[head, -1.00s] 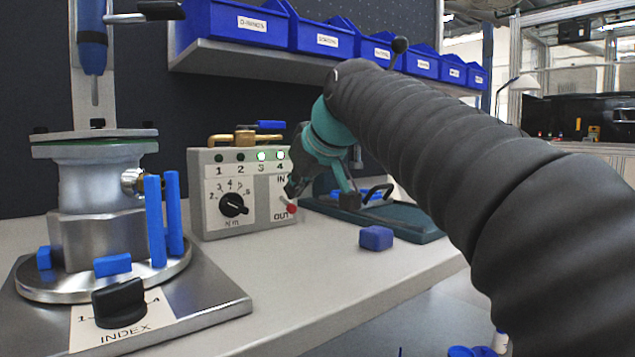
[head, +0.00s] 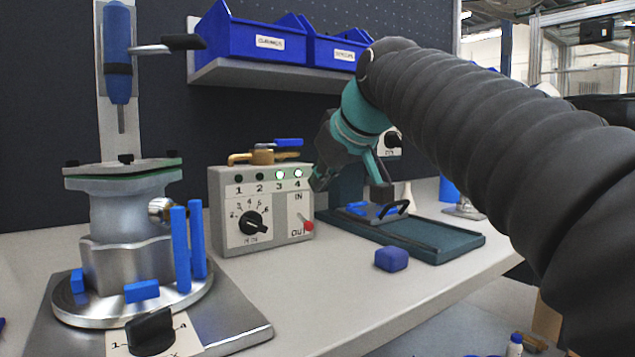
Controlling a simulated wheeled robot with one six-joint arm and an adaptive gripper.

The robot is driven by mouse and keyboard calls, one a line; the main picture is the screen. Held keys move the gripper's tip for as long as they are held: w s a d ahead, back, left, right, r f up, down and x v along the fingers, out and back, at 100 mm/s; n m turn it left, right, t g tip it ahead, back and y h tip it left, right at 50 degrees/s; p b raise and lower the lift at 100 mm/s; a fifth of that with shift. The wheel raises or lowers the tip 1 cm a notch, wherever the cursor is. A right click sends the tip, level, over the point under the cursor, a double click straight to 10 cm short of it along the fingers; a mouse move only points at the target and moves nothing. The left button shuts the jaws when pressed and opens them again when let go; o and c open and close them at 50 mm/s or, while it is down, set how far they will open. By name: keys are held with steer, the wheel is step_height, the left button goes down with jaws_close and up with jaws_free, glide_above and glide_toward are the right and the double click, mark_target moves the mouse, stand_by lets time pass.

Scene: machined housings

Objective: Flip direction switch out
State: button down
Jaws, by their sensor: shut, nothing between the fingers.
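The direction switch (head: 307,225) is a small lever with a red tip on the right front of the grey control box (head: 232,246). It sits between the labels IN above and OUT below, and its red tip points down toward OUT. My gripper (head: 319,182) is dark with a teal wrist and is shut and empty. It hangs at the box's upper right edge, above and to the right of the switch, apart from it. Part of my gripper is seen edge-on.
The box also has a rotary knob (head: 252,223) and numbered lamps, 3 and 4 lit. A metal fixture (head: 125,240) with blue posts stands left. A green-black tray stand (head: 440,237) and blue block (head: 391,259) are right. Blue bins (head: 255,35) sit on a shelf above.

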steer(key=s+d+r, duration=0.2)
steer(key=s+d, duration=0.1)
steer(key=s, duration=0.3)
steer(key=shift+s+d+r, duration=0.15)
steer(key=shift+s+d, duration=0.2)
steer(key=shift+s, duration=0.05)
